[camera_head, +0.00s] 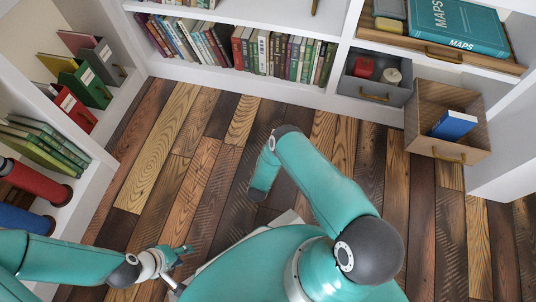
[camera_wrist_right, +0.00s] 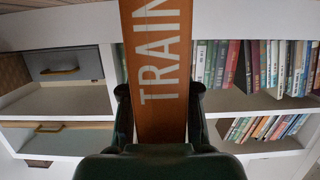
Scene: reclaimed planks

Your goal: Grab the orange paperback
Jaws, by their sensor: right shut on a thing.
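The orange paperback (camera_wrist_right: 160,60), with "TRAIN" in pale letters along it, fills the middle of the right wrist view. My right gripper (camera_wrist_right: 160,112) is shut on it, with one dark finger against each side. The book's top end runs out of the frame, and its lower end is hidden behind the gripper body. In the head view I cannot make out the right gripper or the orange book. My left gripper (camera_head: 180,267) is at the lower left over the plank floor, its fingers apart and nothing between them.
A white bookcase with a row of books (camera_head: 240,48) stands at the back. At right are a grey drawer (camera_head: 374,92) and an open wooden drawer (camera_head: 447,150) with a blue book (camera_head: 453,125). Left shelves hold files (camera_head: 84,84) and books. The plank floor (camera_head: 190,150) between is clear.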

